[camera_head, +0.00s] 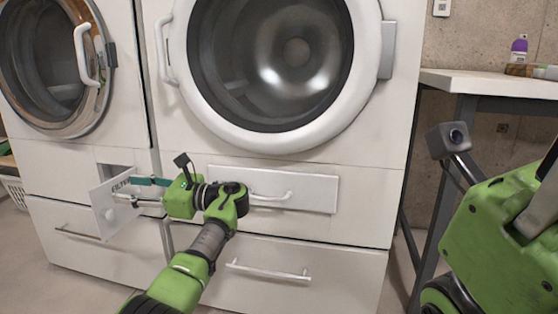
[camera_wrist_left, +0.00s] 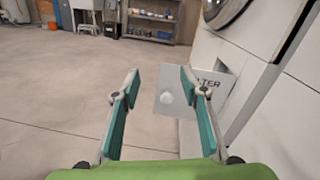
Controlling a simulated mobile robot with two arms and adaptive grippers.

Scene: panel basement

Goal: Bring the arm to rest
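My left gripper (camera_head: 134,190) is in front of the lower part of the washers, its fingers pointing left. In the left wrist view the gripper (camera_wrist_left: 160,76) is open, with a wide gap between its teal pads and nothing held. A white filter flap (camera_head: 112,214) stands open at the left machine, near the fingertips. In the left wrist view the flap (camera_wrist_left: 172,103), with lettering and a round knob, appears beyond the fingers; contact cannot be told. My right arm's green housing (camera_head: 505,235) fills the right edge; its fingers cannot be made out.
The left machine (camera_head: 75,155) and right machine (camera_head: 365,215) stand close behind my left arm. A closed drawer panel (camera_head: 318,190) lies behind the wrist. A table (camera_head: 490,83) holding a purple bottle (camera_head: 519,50) stands at right. Open floor (camera_wrist_left: 60,85) stretches away in the wrist view.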

